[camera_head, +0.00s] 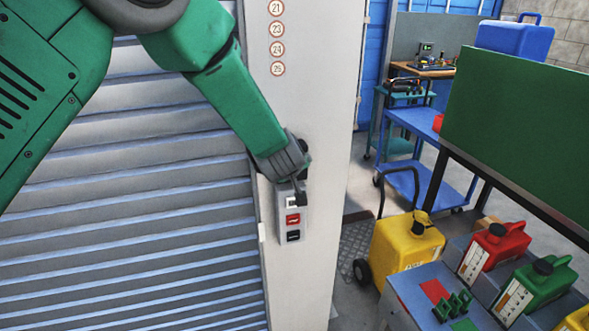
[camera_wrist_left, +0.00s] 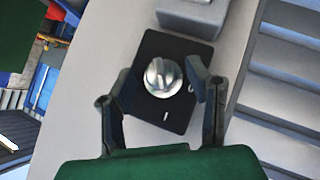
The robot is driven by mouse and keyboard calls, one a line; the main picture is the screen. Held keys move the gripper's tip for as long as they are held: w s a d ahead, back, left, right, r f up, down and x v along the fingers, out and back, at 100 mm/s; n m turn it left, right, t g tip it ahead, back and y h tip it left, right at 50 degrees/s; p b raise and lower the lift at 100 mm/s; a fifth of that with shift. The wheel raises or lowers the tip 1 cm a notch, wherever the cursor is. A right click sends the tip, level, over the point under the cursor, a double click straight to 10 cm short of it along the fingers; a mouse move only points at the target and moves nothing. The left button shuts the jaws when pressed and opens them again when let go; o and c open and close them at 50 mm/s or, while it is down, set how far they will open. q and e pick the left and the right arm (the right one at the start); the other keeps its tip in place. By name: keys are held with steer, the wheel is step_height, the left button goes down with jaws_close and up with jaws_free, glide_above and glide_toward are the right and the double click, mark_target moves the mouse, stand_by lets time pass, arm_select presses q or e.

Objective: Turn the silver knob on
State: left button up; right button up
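The silver knob (camera_wrist_left: 163,77) sits on a black plate (camera_wrist_left: 150,113) on a pale grey post, with a white mark on the plate below it in the left wrist view. My left gripper (camera_wrist_left: 156,83) is open, with one finger on each side of the knob and visible gaps between fingers and knob. In the head view my left gripper (camera_head: 303,178) is at the control box (camera_head: 293,215) on the post and hides the knob. My right gripper is in neither view.
A red button (camera_head: 293,219) and a black button (camera_head: 293,236) are on the box below my left gripper. A slatted shutter (camera_head: 130,215) lies left of the post (camera_head: 315,110). A yellow canister (camera_head: 405,245), blue cart (camera_head: 420,125) and green panel (camera_head: 520,120) stand to the right.

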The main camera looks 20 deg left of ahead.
arm_select(q)
steer(key=shift+w+f, duration=0.15)
steer(key=v, duration=1.1)
steer(key=shift+s+d+r, duration=0.2)
steer(key=shift+s, duration=0.15)
